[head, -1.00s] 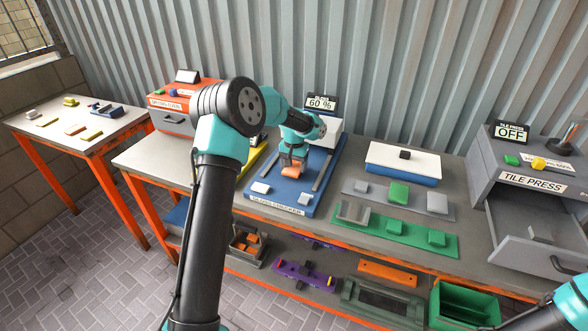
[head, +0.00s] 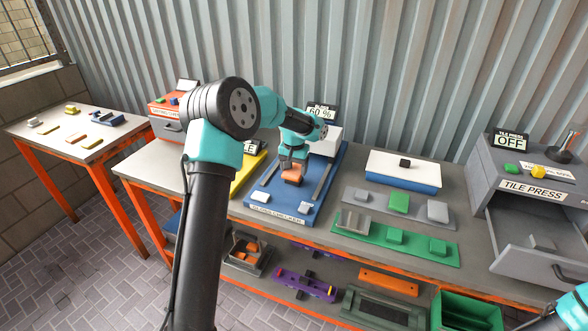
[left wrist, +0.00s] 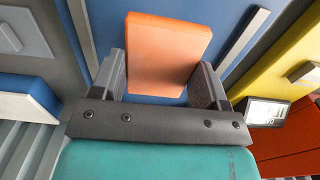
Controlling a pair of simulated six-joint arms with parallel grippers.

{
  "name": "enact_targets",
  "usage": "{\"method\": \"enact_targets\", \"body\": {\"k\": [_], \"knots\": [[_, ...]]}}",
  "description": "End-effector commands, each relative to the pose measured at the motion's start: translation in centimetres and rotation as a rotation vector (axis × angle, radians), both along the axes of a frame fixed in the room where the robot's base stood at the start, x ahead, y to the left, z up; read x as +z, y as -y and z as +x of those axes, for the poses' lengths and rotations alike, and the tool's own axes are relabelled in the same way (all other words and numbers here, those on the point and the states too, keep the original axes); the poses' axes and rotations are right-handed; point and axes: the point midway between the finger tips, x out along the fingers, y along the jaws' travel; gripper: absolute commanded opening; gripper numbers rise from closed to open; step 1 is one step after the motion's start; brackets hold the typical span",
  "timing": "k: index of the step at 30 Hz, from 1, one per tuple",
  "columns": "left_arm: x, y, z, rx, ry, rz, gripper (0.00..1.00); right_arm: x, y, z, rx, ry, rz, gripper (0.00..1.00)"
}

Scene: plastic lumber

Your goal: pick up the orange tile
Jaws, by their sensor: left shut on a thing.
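The orange tile (head: 292,175) is over the blue gloss checker (head: 262,210), between its two grey rails, in the head view. My left gripper (head: 292,164) reaches down from above and is shut on the tile. In the left wrist view the tile (left wrist: 168,52) sits between the two grey fingers (left wrist: 160,82), with the blue plate behind it. A small gap under the tile is hard to judge. My right gripper is out of the picture; only part of that arm shows at the bottom right corner.
A white-topped blue box (head: 402,170) and a green board with blocks (head: 395,238) lie right of the checker. The grey tile press (head: 530,180) has its drawer out at the far right. A yellow board (head: 247,172) is left of the checker.

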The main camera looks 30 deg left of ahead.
Motion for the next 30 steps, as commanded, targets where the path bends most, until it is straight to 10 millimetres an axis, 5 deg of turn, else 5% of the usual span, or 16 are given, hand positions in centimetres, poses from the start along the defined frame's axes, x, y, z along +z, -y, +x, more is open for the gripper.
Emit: {"method": "enact_targets", "body": {"k": [18, 30], "knots": [[1.1, 6.0, -10.0, -0.003, 0.000, 0.001, 0.40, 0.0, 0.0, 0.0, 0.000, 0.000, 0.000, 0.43], [1.4, 7.6, -12.4, 0.001, 0.000, 0.000, 0.40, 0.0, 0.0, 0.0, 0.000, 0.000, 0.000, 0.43]]}}
